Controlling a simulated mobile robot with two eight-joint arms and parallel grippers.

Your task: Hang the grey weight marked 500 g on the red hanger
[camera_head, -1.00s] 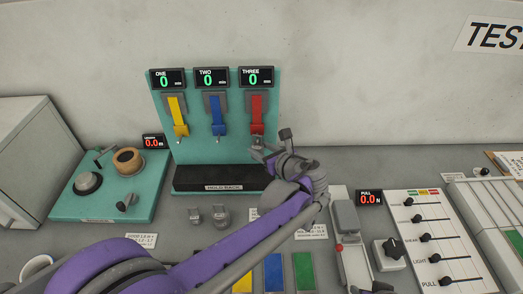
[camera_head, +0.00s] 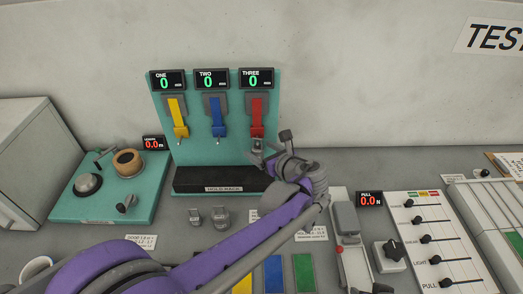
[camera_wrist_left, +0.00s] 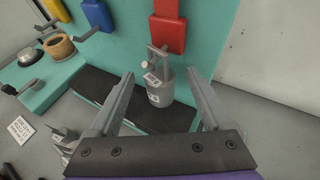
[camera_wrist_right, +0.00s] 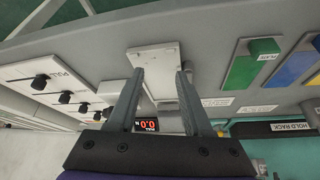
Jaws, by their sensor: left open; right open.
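The red hanger (camera_head: 257,112) is the rightmost of three on the teal rack and also shows in the left wrist view (camera_wrist_left: 169,30). A grey weight (camera_wrist_left: 160,92) with a pale label hangs upright just below it, its top loop at the hanger's hook. The label is too small to read. My left gripper (camera_wrist_left: 162,76) is open, with one finger on each side of the weight and visible gaps to it. In the head view my left wrist partly hides this spot. My right gripper (camera_wrist_right: 158,72) is open and empty, shown only in the right wrist view.
Two more grey weights, one left (camera_head: 195,216) and one right (camera_head: 221,217), stand on the bench before the black hold rack (camera_head: 215,178). Yellow (camera_head: 177,116) and blue (camera_head: 217,115) hangers are empty. The display above the red hanger reads 0. A slider panel (camera_head: 435,240) lies right.

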